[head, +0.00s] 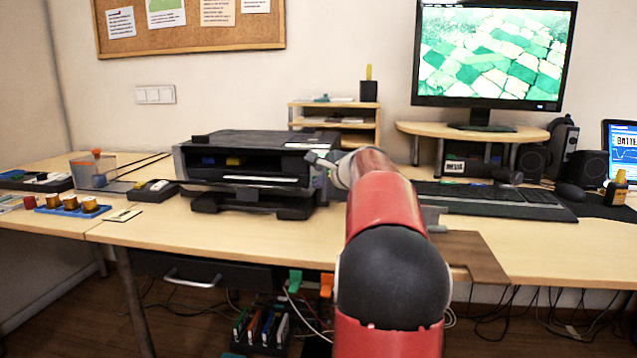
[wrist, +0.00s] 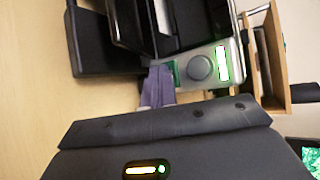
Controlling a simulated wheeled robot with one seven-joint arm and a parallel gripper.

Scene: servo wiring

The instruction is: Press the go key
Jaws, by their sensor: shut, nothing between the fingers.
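The printer (head: 250,178) stands on the desk left of my arm in the head view. Its grey control panel (wrist: 213,58) shows in the wrist view, with a round dark knob (wrist: 199,67) and a lit green strip display. A green key (wrist: 172,68), which looks like the go key, lies left of the knob and is partly hidden by my fingers. My gripper (wrist: 159,72) is shut and empty, its tips at or very near the green key. I cannot tell whether they touch it. In the head view my gripper (head: 322,160) is small beside the printer's right end.
A wooden shelf (head: 335,127) stands behind the printer, close beside the panel in the wrist view (wrist: 275,60). A keyboard (head: 490,195) lies to the right of my arm. A blue tray (head: 72,207) with several capped items is at the far left.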

